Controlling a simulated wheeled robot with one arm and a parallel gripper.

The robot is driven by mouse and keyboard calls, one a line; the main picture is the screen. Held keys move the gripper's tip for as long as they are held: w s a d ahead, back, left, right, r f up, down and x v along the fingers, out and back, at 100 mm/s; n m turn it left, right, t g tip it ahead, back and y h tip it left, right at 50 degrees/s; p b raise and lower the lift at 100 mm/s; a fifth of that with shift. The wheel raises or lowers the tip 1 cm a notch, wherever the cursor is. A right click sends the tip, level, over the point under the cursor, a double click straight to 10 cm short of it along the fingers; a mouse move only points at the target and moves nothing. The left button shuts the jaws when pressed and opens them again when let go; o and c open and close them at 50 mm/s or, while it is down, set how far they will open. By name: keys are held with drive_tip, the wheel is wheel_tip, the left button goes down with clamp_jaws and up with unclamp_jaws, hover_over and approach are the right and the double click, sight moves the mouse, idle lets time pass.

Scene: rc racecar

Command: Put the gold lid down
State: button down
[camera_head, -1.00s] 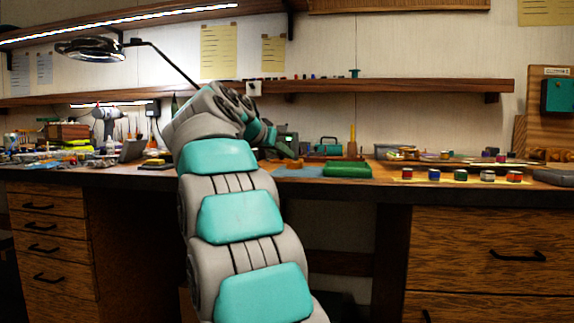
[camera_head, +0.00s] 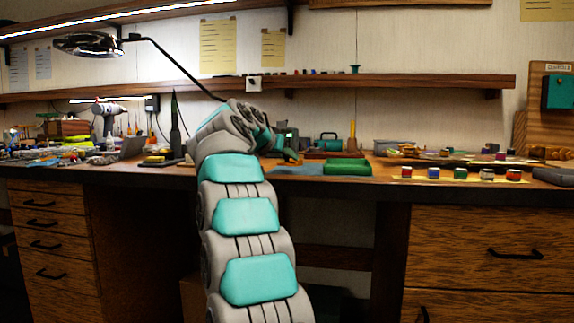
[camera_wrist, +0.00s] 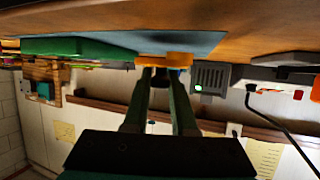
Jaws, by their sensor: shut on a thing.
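The gold lid (camera_wrist: 165,60) shows as a small orange-yellow piece at the fingertips of my gripper (camera_wrist: 162,72) in the wrist view, where the picture is upside down. My gripper is shut on it. The lid is at the edge of the blue mat (camera_wrist: 195,42); I cannot tell whether it touches the mat or hangs just above it. In the head view my arm reaches to the workbench, and the mat (camera_head: 297,170) shows beside my gripper (camera_head: 290,156). The lid is too small there to make out clearly.
A grey device with a green light (camera_wrist: 210,78) stands close to my fingers. Several small coloured jars (camera_head: 433,173) stand in a row at the right. Tools crowd the bench's left side.

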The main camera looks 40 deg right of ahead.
drive_tip(key=shift+f, duration=1.1)
drive_tip(key=shift+f+b, duration=0.1)
drive_tip(key=shift+b, duration=0.25)
drive_tip(key=c, duration=0.7)
unclamp_jaws()
drive_tip(key=shift+r, duration=0.2)
